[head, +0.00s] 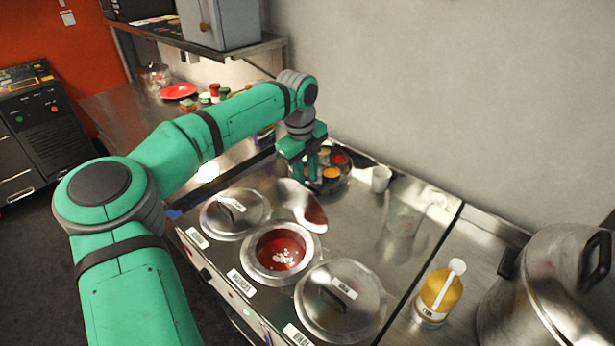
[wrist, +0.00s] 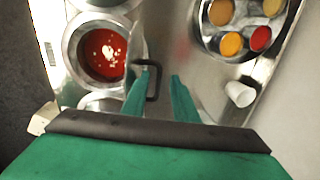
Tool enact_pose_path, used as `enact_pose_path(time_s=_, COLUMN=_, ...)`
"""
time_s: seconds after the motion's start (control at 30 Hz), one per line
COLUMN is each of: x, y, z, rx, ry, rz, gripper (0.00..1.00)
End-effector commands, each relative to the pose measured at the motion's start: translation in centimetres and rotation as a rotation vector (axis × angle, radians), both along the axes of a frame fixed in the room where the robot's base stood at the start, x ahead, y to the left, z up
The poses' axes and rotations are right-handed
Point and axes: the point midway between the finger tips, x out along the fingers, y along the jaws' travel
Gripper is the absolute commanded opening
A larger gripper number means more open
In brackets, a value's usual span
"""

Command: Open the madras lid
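The middle pot (head: 281,252) is uncovered, showing red sauce with pale pieces; the red sauce also shows in the wrist view (wrist: 102,52). The label (head: 241,283) in front of it is too small to read surely. A shiny metal lid (head: 300,203) is just behind this pot, reflecting red; I cannot tell whether it lies flat or tilted. A dark loop handle (wrist: 153,94) shows in the wrist view. In the head view my gripper (head: 308,177) is above the counter behind the pots.
Two lidded pots flank the open one, left (head: 235,213) and right (head: 341,301). A round tray of spice bowls (head: 345,181) and a white cup (head: 380,179) stand near the wall. A yellow jar (head: 437,294) and a large steel pot (head: 545,295) stand right.

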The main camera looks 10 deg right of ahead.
Motion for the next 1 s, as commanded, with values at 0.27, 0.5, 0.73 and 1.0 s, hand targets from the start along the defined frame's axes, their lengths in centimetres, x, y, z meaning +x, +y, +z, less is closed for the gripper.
enact_pose_path(time_s=0.27, x=-0.1, y=0.8, z=4.4, rx=0.001, ry=-0.004, rz=0.006, gripper=0.26)
enact_pose_path(time_s=0.5, x=-0.2, y=1.9, z=8.4, rx=-0.001, ry=-0.003, rz=0.014, gripper=0.26)
enact_pose_path(time_s=0.73, x=-0.4, y=1.8, z=10.2, rx=0.000, ry=-0.002, rz=0.010, gripper=0.26)
enact_pose_path(time_s=1.0, x=-0.4, y=1.7, z=10.4, rx=0.000, ry=-0.001, rz=0.008, gripper=0.26)
